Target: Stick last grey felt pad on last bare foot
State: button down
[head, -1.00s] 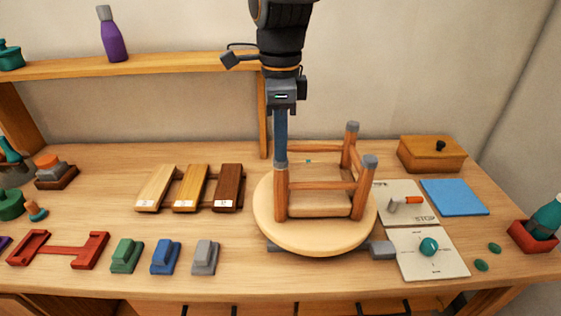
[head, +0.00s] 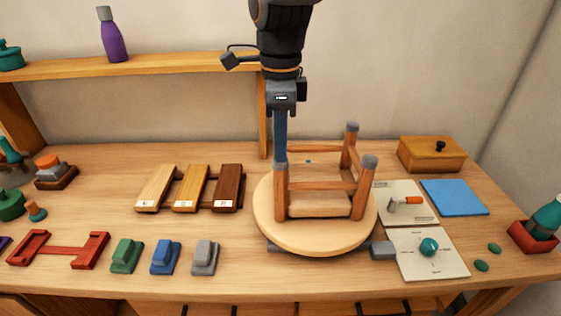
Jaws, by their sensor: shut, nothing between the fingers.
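A wooden stool (head: 320,206) stands upside down on a round pale turntable (head: 318,242), legs upward. Grey pads show on the back right foot (head: 352,127), the front right foot (head: 370,161) and the front left foot (head: 281,167). The back left leg is hidden behind my gripper and the front left leg. My gripper (head: 281,161) points straight down with its blue fingers shut and empty. Its tips are at the top of the front left foot; I cannot tell whether they touch the grey pad. No loose grey pad is visible on the bench.
Right of the turntable lie two printed cards (head: 428,253), a blue sheet (head: 454,197) and two green pads (head: 481,265). A wooden box (head: 432,154) stands behind. On the left are three wood samples (head: 191,188), coloured blocks (head: 165,257) and a red holder (head: 58,250).

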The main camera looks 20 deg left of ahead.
jog(key=shift+d, duration=0.1)
notch_tip(320, 180, up, 6)
jog(key=p, duration=0.6)
jog(key=shift+p, duration=0.3)
jog(key=shift+s+f, duration=0.1)
dwell(0.4)
